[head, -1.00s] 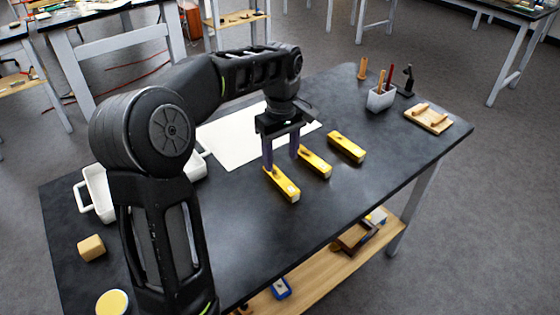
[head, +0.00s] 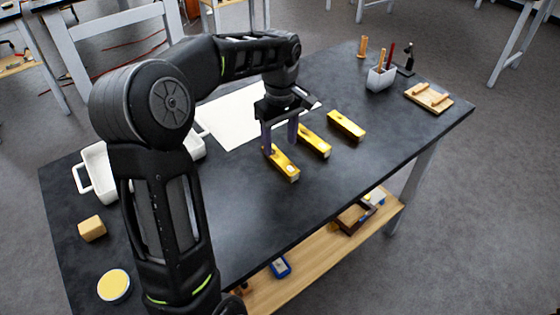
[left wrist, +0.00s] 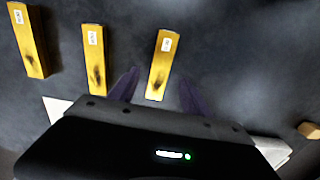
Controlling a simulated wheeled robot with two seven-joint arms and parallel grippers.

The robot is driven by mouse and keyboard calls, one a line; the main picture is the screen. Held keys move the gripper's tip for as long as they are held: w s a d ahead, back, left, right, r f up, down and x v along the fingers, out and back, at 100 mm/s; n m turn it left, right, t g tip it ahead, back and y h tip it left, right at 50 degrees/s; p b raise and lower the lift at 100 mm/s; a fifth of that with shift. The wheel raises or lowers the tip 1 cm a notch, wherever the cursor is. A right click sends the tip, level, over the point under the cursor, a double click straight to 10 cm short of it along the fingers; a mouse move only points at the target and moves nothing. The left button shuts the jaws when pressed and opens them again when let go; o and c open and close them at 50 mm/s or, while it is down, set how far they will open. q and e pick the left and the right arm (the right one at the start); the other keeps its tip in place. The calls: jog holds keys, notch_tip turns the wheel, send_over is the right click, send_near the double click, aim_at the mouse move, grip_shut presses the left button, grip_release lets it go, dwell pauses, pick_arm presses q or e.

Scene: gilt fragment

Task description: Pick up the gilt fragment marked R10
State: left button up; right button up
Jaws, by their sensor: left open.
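Three yellow gilt bars lie on the dark table, each with a small white label. The labels are too small to read surely, so I cannot tell which is R10. My left gripper (head: 280,146) is open and points down over the nearest bar (head: 283,165). In the left wrist view that bar (left wrist: 164,65) lies between the two spread fingers (left wrist: 160,80), and no grip on it shows. The middle bar (head: 315,141) is just to the right, also in the left wrist view (left wrist: 95,62). The far bar (head: 346,126) also shows there (left wrist: 28,40). My right gripper is out of view.
A white sheet (head: 232,122) lies behind the gripper. A white tray (head: 97,172), a tan block (head: 92,229) and a yellow-topped round tin (head: 114,286) are at left. A pen cup (head: 381,78) and a wooden rack (head: 428,97) are at far right. The front table is clear.

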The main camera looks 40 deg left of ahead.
aim_at(280, 158)
pick_arm(q)
jog(key=shift+f+p, duration=0.45)
jog(key=shift+f, duration=2.15)
jog(key=shift+c, duration=0.2)
grip_shut()
